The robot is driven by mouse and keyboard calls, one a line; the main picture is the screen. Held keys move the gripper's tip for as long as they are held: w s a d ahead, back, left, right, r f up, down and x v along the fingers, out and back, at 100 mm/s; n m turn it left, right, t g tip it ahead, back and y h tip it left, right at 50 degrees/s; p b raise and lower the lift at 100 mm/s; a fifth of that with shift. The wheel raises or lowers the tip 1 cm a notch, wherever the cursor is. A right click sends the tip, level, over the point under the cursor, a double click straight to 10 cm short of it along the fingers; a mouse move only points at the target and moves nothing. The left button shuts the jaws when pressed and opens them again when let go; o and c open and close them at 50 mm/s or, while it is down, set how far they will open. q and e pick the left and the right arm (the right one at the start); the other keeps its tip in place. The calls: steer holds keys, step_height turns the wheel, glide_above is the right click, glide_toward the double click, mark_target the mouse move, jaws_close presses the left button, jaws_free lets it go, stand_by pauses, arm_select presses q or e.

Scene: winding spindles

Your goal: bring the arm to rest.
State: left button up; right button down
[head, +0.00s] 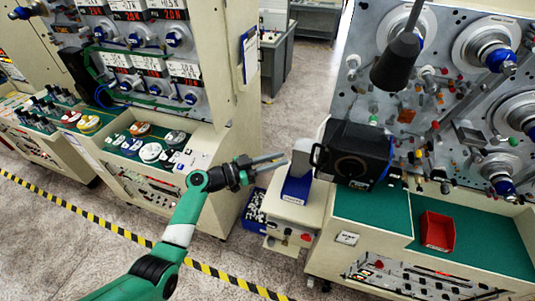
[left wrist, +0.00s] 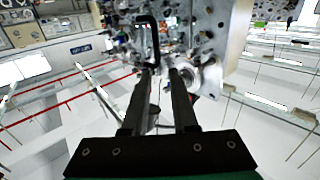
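My left arm comes in from the lower left in the head view. Its left gripper (head: 284,158) is held in mid-air in front of the gap between the two machines, pointing right. In the left wrist view the two dark fingers of the left gripper (left wrist: 163,72) stand apart with nothing held between them, so it is open. A black handle-shaped loop (left wrist: 153,40) shows beyond the fingertips; I cannot tell how far off it is. My right gripper is not in view.
The left machine (head: 232,115) and right spindle machine (head: 350,205) flank the gripper. A small cream cabinet (head: 297,212) stands close by, with a black boxy unit (head: 352,153) beside it. A red tray (head: 437,231) is on the green worktop. Grey floor lies open below the arm.

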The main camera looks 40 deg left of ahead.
arm_select(q)
steer(key=shift+w+d, duration=0.15)
steer(key=w+d+r+m+g+h, duration=0.1)
steer(key=w+d+r+m+h, duration=0.25)
steer(key=d+r, duration=0.55)
steer(key=s+d+r+m+t+h, duration=0.1)
steer(key=s+d+r+m, duration=0.15)
steer(key=d+r, duration=0.55)
steer(key=s+d+r+m+h, duration=0.1)
steer(key=s+d+r+m, duration=0.1)
steer(key=d+r+m, duration=0.5)
steer(key=s+a+r+n+t+y, duration=0.1)
steer(key=s+r+n+t, duration=0.15)
steer(key=r, duration=0.45)
steer(key=s+r+n+t+y, duration=0.1)
steer(key=s+r+n+t, duration=0.2)
steer(key=r, duration=0.4)
steer(key=s+a+r+n+t+y, duration=0.5)
steer(key=s+a+r+n+y, duration=0.2)
steer(key=s+n, duration=0.3)
steer(key=shift+a+n+y, duration=0.45)
steer(key=shift+n+y, duration=0.1)
steer(key=shift+y, duration=0.1)
